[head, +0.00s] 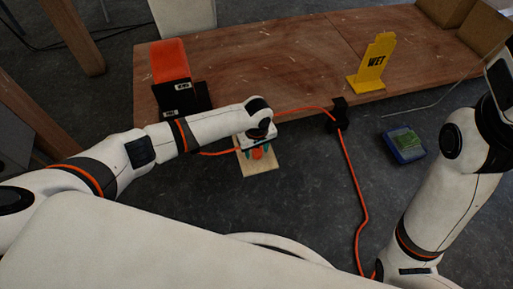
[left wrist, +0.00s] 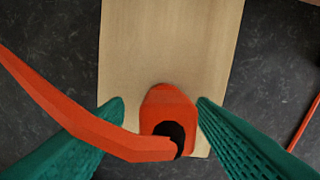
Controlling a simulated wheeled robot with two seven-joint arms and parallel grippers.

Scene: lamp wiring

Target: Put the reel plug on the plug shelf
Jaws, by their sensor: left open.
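The orange reel plug (head: 257,153) is at the light wooden plug shelf (head: 260,170), below my left wrist. My left gripper (head: 257,150) points down over it. In the left wrist view the plug (left wrist: 166,100) stands between the two teal fingertips, with visible gaps on both sides, near the end of the board (left wrist: 170,45). The fingers are open and do not grip it. Whether the plug rests fully on the board cannot be told. An orange cable (left wrist: 75,110) crosses in front of one finger. My right arm is at the right; its gripper does not show.
A brown table (head: 290,60) carries a red-and-black block (head: 170,62) and a yellow WET sign (head: 375,62). The orange cable (head: 355,190) passes a black clip (head: 340,113) on the table edge and hangs down. A blue tray (head: 403,146) lies on the floor. Cardboard boxes (head: 480,25) stand back right.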

